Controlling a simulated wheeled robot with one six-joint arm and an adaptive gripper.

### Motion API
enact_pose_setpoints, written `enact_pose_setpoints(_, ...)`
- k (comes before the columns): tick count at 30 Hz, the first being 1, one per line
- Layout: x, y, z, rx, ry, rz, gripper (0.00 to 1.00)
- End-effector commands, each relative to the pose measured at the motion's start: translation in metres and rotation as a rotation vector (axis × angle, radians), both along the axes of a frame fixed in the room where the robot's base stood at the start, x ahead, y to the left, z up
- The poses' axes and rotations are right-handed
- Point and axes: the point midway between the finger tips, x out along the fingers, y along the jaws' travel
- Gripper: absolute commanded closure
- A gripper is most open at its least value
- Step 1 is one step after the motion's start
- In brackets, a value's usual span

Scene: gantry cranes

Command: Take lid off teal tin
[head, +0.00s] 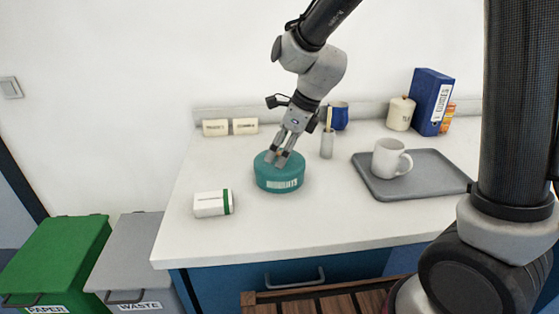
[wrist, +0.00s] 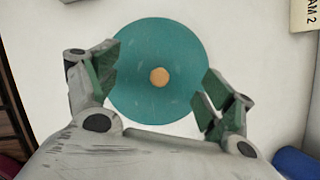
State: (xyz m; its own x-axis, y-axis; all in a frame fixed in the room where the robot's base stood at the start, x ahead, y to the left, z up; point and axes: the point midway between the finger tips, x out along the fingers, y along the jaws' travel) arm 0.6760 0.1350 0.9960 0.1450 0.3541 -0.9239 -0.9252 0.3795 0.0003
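The teal tin (head: 279,178) stands on the white counter, round, with a pale label on its front. Its teal lid (wrist: 160,45) is on it, and a small orange-tan knob (wrist: 159,77) sits at the lid's centre. My gripper (head: 278,159) is over the tin, pointing down. In the wrist view my gripper (wrist: 156,88) has its two fingers spread wide, one on each side of the knob, with nothing between them but the lid's view. I cannot tell whether the fingertips touch the lid. In the head view the fingers hide the knob.
A white box with a green end (head: 213,204) lies left of the tin. A white mug (head: 389,158) stands on a grey tray (head: 437,184) at right. The front counter is clear.

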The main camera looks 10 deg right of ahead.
Motion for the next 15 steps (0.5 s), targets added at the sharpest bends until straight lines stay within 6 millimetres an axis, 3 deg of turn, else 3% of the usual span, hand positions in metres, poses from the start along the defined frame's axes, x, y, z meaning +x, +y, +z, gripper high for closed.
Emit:
enact_pose_setpoints(1,0.0001,-0.0001,0.0001,0.0,0.0,0.0,0.36)
enact_pose_setpoints(7,-0.0001,-0.0001,-0.0002,0.0,0.0,0.0,0.7)
enact_pose_setpoints(15,-0.0006,-0.0003,-0.0014,-0.001,0.003,0.0,0.72)
